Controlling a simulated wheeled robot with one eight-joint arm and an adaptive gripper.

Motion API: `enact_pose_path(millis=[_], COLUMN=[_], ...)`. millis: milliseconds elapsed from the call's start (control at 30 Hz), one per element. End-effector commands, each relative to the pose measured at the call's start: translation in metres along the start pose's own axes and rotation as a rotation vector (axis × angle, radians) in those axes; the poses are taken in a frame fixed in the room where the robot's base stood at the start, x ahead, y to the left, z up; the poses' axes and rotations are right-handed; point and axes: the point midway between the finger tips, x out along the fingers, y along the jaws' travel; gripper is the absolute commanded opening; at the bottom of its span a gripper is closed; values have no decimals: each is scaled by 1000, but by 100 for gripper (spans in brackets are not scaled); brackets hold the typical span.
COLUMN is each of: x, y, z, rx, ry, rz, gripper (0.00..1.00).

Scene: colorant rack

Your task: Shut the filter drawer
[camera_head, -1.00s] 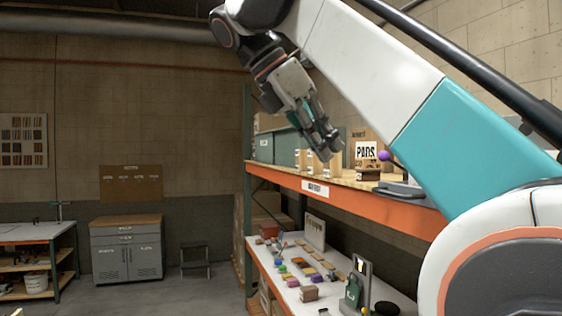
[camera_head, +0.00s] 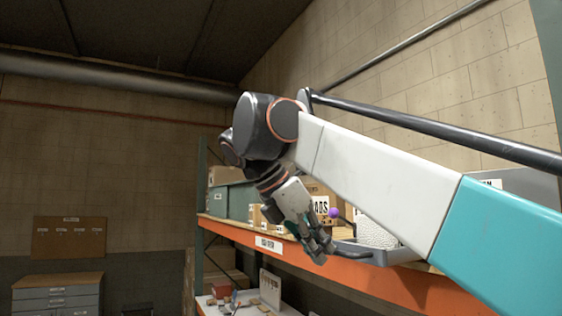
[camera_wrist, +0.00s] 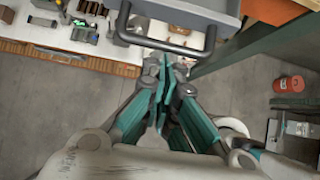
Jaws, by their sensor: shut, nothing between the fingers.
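The filter drawer (camera_head: 408,253) is a grey tray on the upper shelf, with a pale meshed block (camera_head: 374,232) in it. Its dark bar handle (camera_head: 365,256) sticks out past the orange shelf beam. My gripper (camera_head: 322,256) is shut and empty, just left of the handle. In the wrist view the U-shaped handle (camera_wrist: 168,46) runs across the top, in front of the grey drawer front (camera_wrist: 185,9). My gripper's tips (camera_wrist: 167,66) are close below the bar there; I cannot tell whether they touch it. My arm hides the drawer's right part.
Boxes (camera_head: 318,205) and a purple ball (camera_head: 333,212) stand on the upper shelf beside the drawer. Below is a white worktop (camera_head: 222,309) with small items. A grey cabinet (camera_head: 57,297) stands at the far left. A red canister (camera_wrist: 288,84) shows in the wrist view.

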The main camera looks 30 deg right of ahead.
Motion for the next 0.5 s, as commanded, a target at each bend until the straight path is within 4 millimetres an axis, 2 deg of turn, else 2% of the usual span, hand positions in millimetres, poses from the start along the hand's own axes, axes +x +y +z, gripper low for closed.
enact_pose_path(millis=[500], x=[4], y=[-3], z=[4], rx=[1], ry=[0], rz=[-1], gripper=[0])
